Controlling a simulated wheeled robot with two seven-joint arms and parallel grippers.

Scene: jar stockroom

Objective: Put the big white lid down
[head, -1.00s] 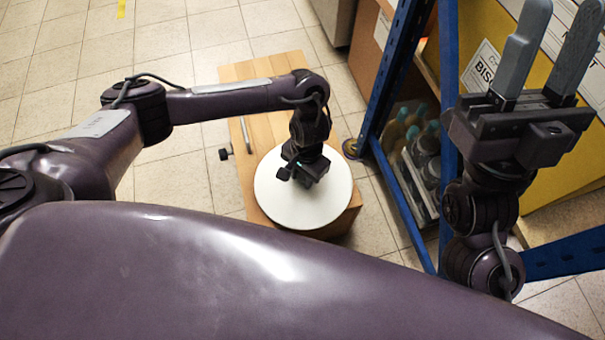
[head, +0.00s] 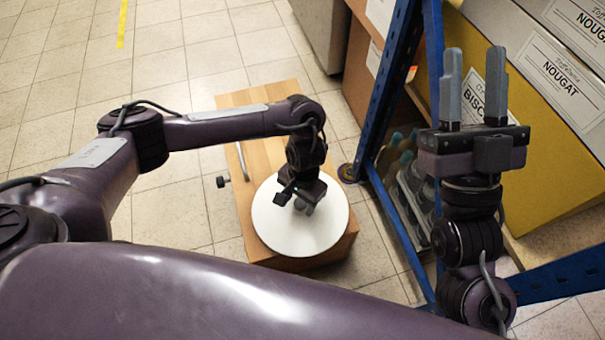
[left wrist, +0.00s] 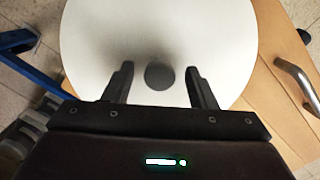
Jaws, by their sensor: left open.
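The big white lid (head: 290,238) is a round white disc that lies on top of a wooden box or cart (head: 262,148). It also shows in the left wrist view (left wrist: 158,28), with a dark round knob (left wrist: 159,76) at its middle. My left gripper (head: 303,208) is over the lid and points down at it. In the left wrist view its two fingers (left wrist: 160,86) are apart, one on each side of the knob, with gaps between. My right gripper (head: 474,85) is raised at the right with its two grey fingers apart and nothing between them.
A blue rack upright (head: 385,95) stands just right of the wooden box. Several bottles or jars (head: 408,180) sit low behind it. Yellow labelled cartons (head: 535,130) fill the right side. Tiled floor (head: 70,60) at the left is clear. A metal handle (left wrist: 299,78) is on the box.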

